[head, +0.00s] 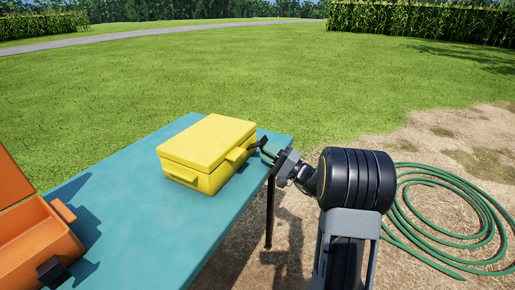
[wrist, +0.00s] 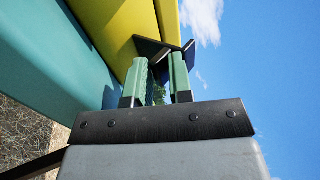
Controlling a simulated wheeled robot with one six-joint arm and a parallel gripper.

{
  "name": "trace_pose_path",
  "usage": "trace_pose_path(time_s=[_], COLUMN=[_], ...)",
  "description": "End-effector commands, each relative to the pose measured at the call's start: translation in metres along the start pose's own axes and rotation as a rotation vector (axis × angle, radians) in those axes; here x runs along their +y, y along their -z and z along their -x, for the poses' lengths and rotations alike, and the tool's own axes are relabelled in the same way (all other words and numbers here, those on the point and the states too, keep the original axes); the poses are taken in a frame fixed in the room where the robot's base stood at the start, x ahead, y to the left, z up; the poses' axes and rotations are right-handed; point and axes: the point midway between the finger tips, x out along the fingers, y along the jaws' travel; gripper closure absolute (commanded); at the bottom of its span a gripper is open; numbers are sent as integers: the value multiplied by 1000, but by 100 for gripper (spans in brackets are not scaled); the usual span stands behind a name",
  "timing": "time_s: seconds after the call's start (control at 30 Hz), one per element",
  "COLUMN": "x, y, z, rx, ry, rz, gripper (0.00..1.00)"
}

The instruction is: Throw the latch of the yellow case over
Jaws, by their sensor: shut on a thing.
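The yellow case (head: 208,150) sits with its lid down on the teal table, near the table's right end. It also fills the top of the wrist view (wrist: 115,30). My gripper (head: 266,150) is at the case's right side. In the wrist view, its two green fingers (wrist: 161,78) are shut on the dark latch (wrist: 160,46), which juts out from the case's side. The fingers hide part of the latch, and I cannot tell which way it is thrown.
The teal table (head: 130,165) also bears an open orange case (head: 35,235) at the left. A coiled green hose (head: 395,225) lies on the ground at the right. Grass lies open beyond the table.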

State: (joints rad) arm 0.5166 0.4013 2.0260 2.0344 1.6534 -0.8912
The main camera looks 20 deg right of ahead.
Motion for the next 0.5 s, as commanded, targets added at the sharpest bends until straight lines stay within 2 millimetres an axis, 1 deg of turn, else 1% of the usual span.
trace_pose_path(time_s=[0.03, 0.5], x=[7, 4], y=[0, 1], z=[3, 3], rx=[1, 3], ry=[7, 37], rz=[-1, 3], gripper=[95, 96])
